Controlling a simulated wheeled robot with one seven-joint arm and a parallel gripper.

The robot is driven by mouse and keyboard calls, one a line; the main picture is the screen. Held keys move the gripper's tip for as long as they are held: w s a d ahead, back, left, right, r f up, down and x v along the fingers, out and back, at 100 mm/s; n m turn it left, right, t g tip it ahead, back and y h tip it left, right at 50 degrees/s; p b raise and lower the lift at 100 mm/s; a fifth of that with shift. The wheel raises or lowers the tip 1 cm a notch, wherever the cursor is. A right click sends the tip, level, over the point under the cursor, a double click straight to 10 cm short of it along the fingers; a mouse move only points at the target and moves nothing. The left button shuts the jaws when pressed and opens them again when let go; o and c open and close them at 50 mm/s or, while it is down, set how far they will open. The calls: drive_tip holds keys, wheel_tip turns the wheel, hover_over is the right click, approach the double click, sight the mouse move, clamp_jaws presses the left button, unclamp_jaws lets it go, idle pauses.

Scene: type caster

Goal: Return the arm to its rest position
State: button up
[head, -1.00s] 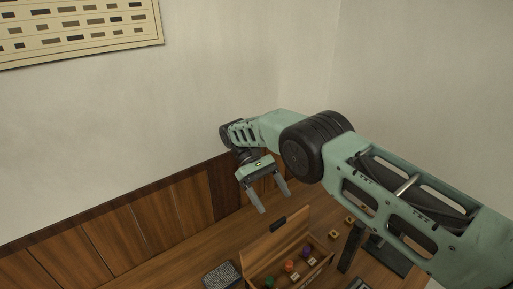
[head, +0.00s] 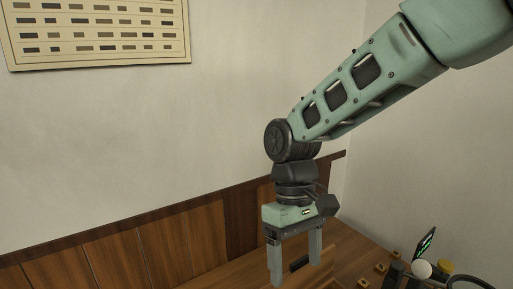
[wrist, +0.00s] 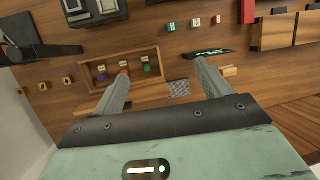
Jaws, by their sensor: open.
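My gripper (head: 296,262) points down in the head view, with its two fingers apart and nothing between them. My green arm reaches in from the upper right. In the wrist view my gripper (wrist: 160,85) is also open and empty. Beyond its fingers is a wooden box (wrist: 170,58) holding small coloured pieces.
Small wooden blocks (head: 380,268) and a round white knob (head: 421,269) are at the lower right. A dark screen-like panel (head: 426,243) stands there too. A wood-panelled wall (head: 180,243) runs behind the wooden surface. A chart (head: 98,35) hangs at the upper left.

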drive_tip(key=s+d+f+t+b, duration=0.2)
drive_tip(key=s+d, duration=0.1)
drive_tip(key=s, duration=0.4)
drive_tip(key=s+d+f+t+y+b, duration=0.1)
drive_tip(key=s+d+f+b, duration=0.1)
drive_tip(key=s, duration=0.6)
drive_tip(key=shift+d+f+t, duration=0.4)
drive_tip(key=shift+d+f, duration=0.3)
drive_tip(key=shift+d, duration=0.4)
